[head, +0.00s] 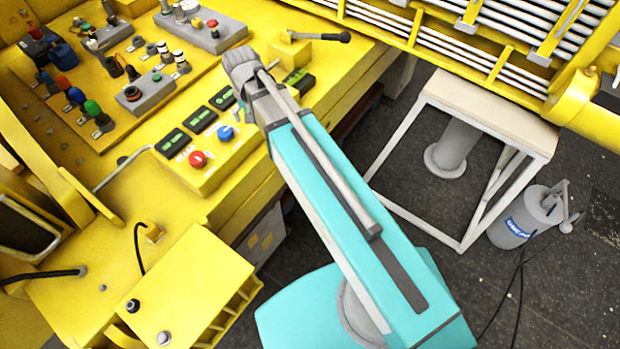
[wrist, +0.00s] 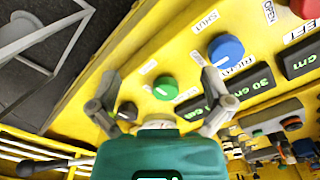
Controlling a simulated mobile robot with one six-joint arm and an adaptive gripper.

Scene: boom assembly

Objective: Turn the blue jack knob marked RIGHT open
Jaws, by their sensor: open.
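The blue knob (head: 225,133) sits on the yellow control panel, and it also shows in the wrist view (wrist: 226,50). A label reading SHUT (wrist: 205,20) is beside it, and a partly legible label that appears to read RIGHT (wrist: 234,70) is near it. My gripper (wrist: 153,65) is open and empty, its fingers spread either side of a green knob (wrist: 165,87). The blue knob is just outside the right fingertip; I cannot tell whether they touch. In the head view my arm hides the gripper's fingers and the green knob.
A red knob (head: 197,159) sits beside the blue one, and it shows at the wrist view's top edge (wrist: 306,8). Dark green-lit displays (head: 202,120) line the panel. A dark knob (wrist: 127,112) is near the left finger. Other colored knobs (head: 63,83) stand further left.

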